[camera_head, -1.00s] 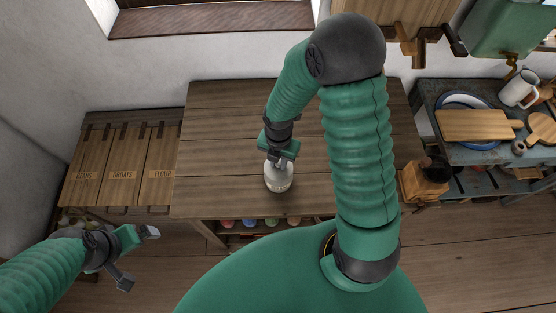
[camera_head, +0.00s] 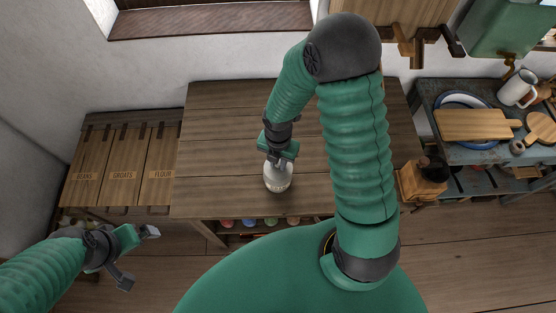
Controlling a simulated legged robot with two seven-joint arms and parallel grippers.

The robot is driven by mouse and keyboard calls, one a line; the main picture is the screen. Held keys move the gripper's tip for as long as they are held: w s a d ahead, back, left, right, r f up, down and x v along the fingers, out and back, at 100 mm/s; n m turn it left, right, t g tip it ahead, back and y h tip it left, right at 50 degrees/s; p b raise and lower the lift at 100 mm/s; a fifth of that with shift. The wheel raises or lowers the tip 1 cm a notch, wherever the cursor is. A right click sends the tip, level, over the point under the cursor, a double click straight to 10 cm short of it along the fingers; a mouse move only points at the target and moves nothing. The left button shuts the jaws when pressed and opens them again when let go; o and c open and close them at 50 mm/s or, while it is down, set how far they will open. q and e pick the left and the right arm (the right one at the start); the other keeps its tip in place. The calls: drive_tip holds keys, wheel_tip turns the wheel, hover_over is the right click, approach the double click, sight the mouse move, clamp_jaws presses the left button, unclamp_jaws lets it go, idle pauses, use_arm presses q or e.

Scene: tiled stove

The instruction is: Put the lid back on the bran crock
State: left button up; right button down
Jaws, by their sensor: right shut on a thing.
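A small pale crock (camera_head: 278,180) stands upright on the wooden table (camera_head: 225,150), near its front edge. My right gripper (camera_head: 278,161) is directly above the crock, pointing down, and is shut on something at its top. The held thing looks like the lid, but it is mostly hidden by the fingers. I cannot tell whether the lid is seated on the crock's rim or just above it. My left gripper (camera_head: 138,259) is open and empty, low at the left, well away from the table top.
Wooden bins (camera_head: 122,168) labelled beans, groats and flour stand left of the table. A side table at right holds a cutting board (camera_head: 470,125), a plate and a white mug (camera_head: 517,88). Coloured items sit on a shelf under the front edge. The table top around the crock is clear.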

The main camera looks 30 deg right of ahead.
drive_tip(key=shift+a, duration=0.1)
idle(0.7)
idle(0.3)
drive_tip(key=c, duration=1.2)
unclamp_jaws()
drive_tip(key=shift+o, duration=0.4)
drive_tip(key=o, duration=0.4)
wheel_tip(320, 180, up, 7)
drive_tip(key=p, duration=0.8)
